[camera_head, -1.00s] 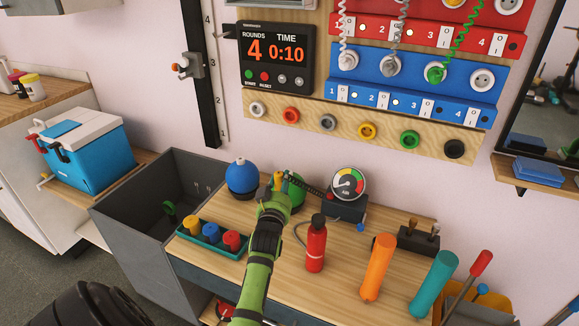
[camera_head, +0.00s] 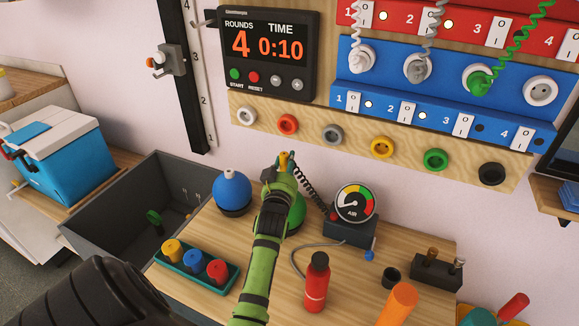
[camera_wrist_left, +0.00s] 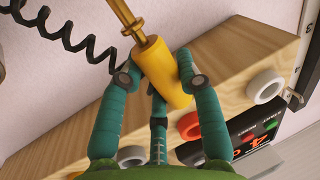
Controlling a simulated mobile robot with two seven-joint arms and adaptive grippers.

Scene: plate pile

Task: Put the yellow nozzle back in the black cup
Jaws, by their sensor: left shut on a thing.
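The yellow nozzle (camera_wrist_left: 170,72) is gripped between the teal fingers of my left gripper (camera_wrist_left: 163,82) in the left wrist view, its brass stem pointing to the top. In the head view a bit of the yellow nozzle (camera_head: 284,159) shows at the tip of my left gripper (camera_head: 283,168), which is raised above the back of the table. The small black cup (camera_head: 391,278) stands on the table to the right, apart from the gripper, beside a dark block. My right gripper is not in view.
A red bottle (camera_head: 316,284), an air gauge (camera_head: 355,206) and an orange cylinder (camera_head: 398,304) stand near the cup. A blue ball (camera_head: 232,188) and a teal tray (camera_head: 233,278) of colored caps are left. A black coiled hose (camera_head: 312,190) hangs behind the gripper.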

